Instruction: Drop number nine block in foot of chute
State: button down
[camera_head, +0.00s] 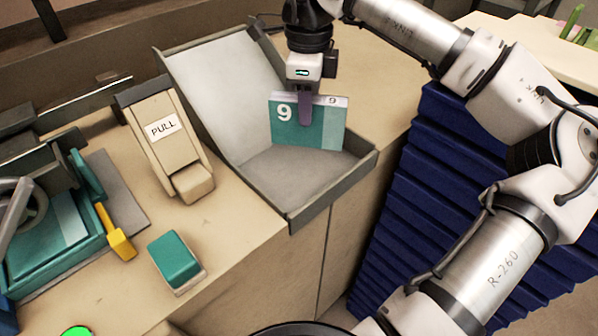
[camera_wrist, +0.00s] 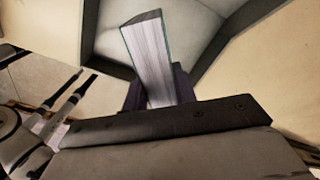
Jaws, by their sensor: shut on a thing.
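The number nine block (camera_head: 318,126) is a teal, book-like slab with a white 9 on its face and a paler band at its right end. My gripper (camera_head: 305,112) is shut on its upper edge and holds it upright over the foot of the chute (camera_head: 285,180). The chute has a pale sloping back and a grey tray-like foot with dark raised walls. I cannot tell whether the block's lower edge touches the foot. In the wrist view, the block (camera_wrist: 155,60) shows its pale edge between my dark fingers, with part of the chute (camera_wrist: 105,20) behind.
A beige lever marked PULL (camera_head: 165,135) stands left of the chute. A teal-topped block (camera_head: 176,260) lies on the counter (camera_head: 235,235) in front. A teal press-like device with a yellow handle (camera_head: 122,243) is at left. Blue ridged stacks (camera_head: 400,215) stand right of the counter.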

jog(key=c, duration=1.1)
grip_release()
jog(key=shift+o, duration=0.2)
notch_tip(320, 180, up, 14)
jog(key=shift+b, duration=0.4)
jog(key=shift+f, duration=0.1)
